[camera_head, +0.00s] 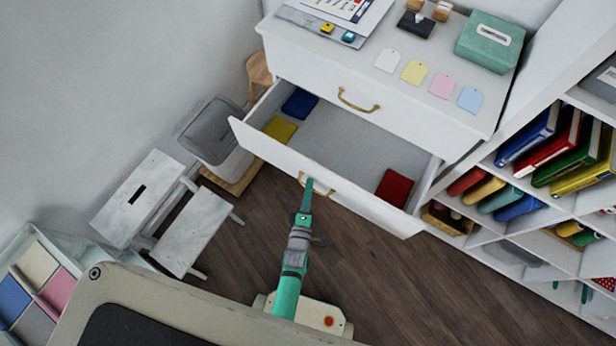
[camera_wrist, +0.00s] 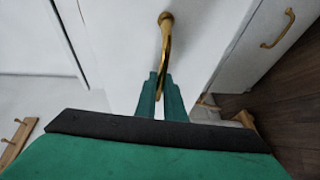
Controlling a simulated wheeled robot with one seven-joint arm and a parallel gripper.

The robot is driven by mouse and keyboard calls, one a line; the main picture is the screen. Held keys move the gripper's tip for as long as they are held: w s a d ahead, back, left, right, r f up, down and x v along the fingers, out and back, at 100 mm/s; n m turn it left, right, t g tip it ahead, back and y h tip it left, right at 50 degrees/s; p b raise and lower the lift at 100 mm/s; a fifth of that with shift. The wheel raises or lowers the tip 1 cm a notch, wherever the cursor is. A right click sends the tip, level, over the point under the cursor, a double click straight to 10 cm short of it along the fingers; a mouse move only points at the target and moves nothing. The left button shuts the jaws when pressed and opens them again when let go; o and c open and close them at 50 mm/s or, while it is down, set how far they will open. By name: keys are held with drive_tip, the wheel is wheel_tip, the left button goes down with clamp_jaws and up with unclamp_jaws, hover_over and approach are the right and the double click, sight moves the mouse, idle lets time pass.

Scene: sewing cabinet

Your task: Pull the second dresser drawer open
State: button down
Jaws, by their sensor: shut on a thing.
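The white dresser (camera_head: 440,118) stands at the back in the head view. Its second drawer (camera_head: 290,160) is pulled out a good way, with its inside showing below the closed top drawer. The drawer's brass handle (camera_head: 318,186) is at the middle of its front and shows large in the wrist view (camera_wrist: 166,42). My gripper (camera_head: 308,183) is at this handle, shut on it. In the wrist view the green fingers (camera_wrist: 160,80) stand on either side of the handle's bar. The fingertips partly hide the handle in the head view.
Inside the drawer lie blue (camera_head: 299,103), yellow (camera_head: 280,129) and red (camera_head: 394,187) flat items. A white step stool (camera_head: 195,232) and a grey bin (camera_head: 212,130) stand to the left. A bookshelf (camera_head: 545,215) stands close on the right. Wooden floor is clear in front.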

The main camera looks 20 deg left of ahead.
drive_tip(key=shift+s+d, duration=0.15)
drive_tip(key=shift+s, duration=0.35)
drive_tip(key=c, duration=2.2)
unclamp_jaws()
drive_tip(key=shift+o, duration=0.4)
drive_tip(key=s+d+r, duration=0.1)
drive_tip(key=s, duration=0.9)
drive_tip(key=shift+s, duration=0.35)
drive_tip(key=shift+d, duration=0.1)
